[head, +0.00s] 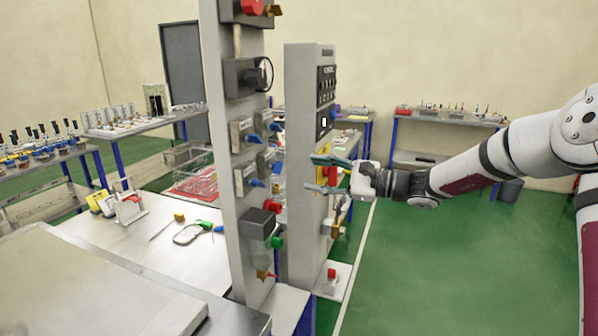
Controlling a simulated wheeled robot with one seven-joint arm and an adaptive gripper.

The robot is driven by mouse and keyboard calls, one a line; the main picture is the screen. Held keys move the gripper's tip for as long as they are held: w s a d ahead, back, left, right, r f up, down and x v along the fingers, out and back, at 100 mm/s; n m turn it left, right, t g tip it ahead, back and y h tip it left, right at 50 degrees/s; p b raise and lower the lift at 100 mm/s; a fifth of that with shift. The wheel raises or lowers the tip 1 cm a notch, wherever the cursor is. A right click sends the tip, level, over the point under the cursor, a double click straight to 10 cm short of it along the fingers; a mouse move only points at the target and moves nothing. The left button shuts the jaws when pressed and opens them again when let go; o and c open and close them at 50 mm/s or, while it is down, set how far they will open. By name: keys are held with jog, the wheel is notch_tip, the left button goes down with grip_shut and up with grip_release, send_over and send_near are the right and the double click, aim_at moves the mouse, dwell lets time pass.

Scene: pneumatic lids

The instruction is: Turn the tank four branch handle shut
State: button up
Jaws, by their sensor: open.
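Several blue branch handles show on small grey valve blocks on a tall grey panel (234,215). One is the upper handle (275,127), one is the lower left handle (257,182), and another is the lower right handle (277,167). I cannot read any label, so I cannot tell which one belongs to tank four. My gripper (311,173) is open and comes in from the right. Its fingers point left, in front of the second grey column (300,235), and appear empty. In the picture the fingertips are a little right of the blue handles.
The first panel also carries a gauge (264,74), a red knob (272,206) and a green knob (277,243). A metal bench (110,285) fills the lower left. Tables with small parts stand left and behind. Green floor (450,240) at the right is open.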

jog(key=shift+v, duration=1.5)
